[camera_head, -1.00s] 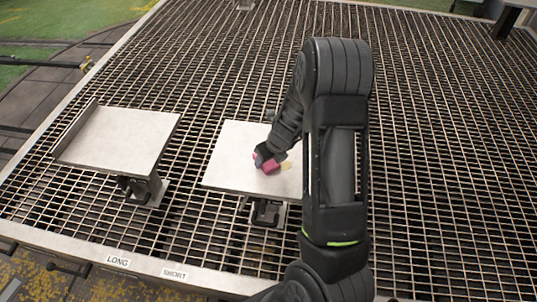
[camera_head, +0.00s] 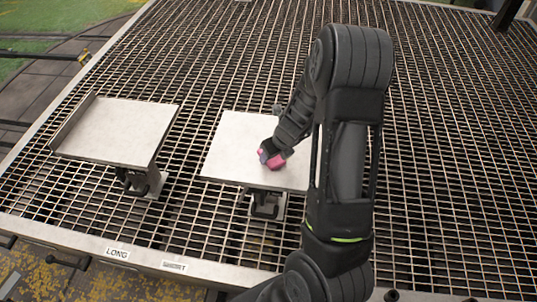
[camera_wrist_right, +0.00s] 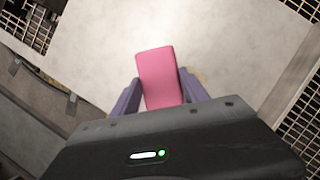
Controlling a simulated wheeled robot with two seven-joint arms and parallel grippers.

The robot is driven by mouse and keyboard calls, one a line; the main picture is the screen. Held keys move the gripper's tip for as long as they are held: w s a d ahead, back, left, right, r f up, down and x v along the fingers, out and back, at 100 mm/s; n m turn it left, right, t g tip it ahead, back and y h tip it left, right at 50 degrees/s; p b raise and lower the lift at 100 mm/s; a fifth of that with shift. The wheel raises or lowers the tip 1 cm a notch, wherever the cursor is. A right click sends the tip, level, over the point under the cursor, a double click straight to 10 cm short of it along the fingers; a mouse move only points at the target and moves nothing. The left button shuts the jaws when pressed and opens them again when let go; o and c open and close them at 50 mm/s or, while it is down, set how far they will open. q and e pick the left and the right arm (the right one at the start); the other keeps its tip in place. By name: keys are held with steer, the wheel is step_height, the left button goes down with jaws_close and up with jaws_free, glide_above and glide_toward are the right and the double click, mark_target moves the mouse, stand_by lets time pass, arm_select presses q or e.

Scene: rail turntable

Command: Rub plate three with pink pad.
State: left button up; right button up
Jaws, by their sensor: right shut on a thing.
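My right gripper (camera_head: 268,154) is shut on the pink pad (camera_head: 274,160) over the right-hand of two pale square plates (camera_head: 235,140). In the right wrist view the pad (camera_wrist_right: 158,75) sits between the purple fingers (camera_wrist_right: 160,97), with the plate (camera_wrist_right: 225,50) behind it. The pad is at or very close to the plate's surface; I cannot tell if it touches. A faint yellowish patch (camera_wrist_right: 201,77) shows on the plate beside the right finger. No number is readable on either plate. My left gripper is not in view.
Another pale plate (camera_head: 120,128) with a raised left edge stands on a bracket to the left. Both stand above a metal grating (camera_head: 200,60). Labels, one reading LONG (camera_head: 117,253), are on the front rail. My right arm hides the grating behind it.

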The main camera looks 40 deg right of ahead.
steer(key=shift+s, duration=0.1)
steer(key=shift+w+d+p, duration=0.5)
steer(key=shift+w+d, duration=0.25)
steer(key=shift+d, duration=0.35)
steer(key=shift+w+d, duration=0.3)
steer(key=shift+w, duration=0.05)
steer(key=shift+w+d+p, duration=0.35)
steer(key=shift+w+d, duration=0.15)
steer(key=shift+d, duration=0.1)
steer(key=shift+w+d+f, duration=0.1)
steer(key=shift+w+d, duration=0.4)
steer(key=shift+d, duration=0.25)
steer(key=shift+d, duration=0.1)
